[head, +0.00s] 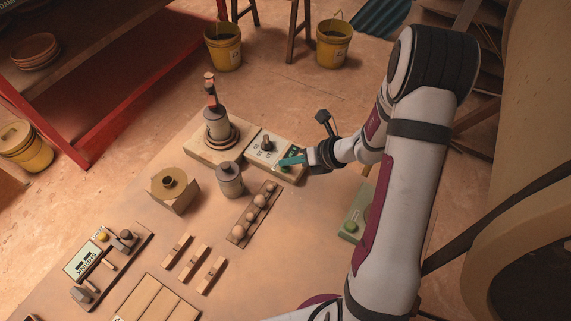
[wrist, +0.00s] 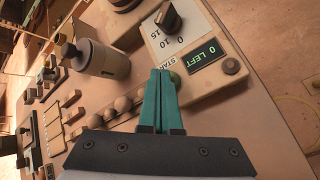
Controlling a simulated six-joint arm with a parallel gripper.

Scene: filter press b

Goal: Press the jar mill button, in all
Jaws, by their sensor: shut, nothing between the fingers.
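A pale control panel (head: 262,150) has a dark knob (head: 267,144). In the wrist view the panel (wrist: 196,92) shows a dial marked 0, 10 and 15, the word START and a display (wrist: 201,54) reading "0 LEFT". A green button (wrist: 175,78) sits by START, partly hidden behind my fingertips. My gripper (head: 284,162) is shut and empty, its teal fingers together over the panel's front end. In the wrist view its fingertips (wrist: 160,72) lie right beside the button; I cannot tell whether they touch it.
A grey lidded jar (head: 229,182) stands left of a wooden rack (head: 253,214) with several round balls. Small wooden blocks lie front left.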

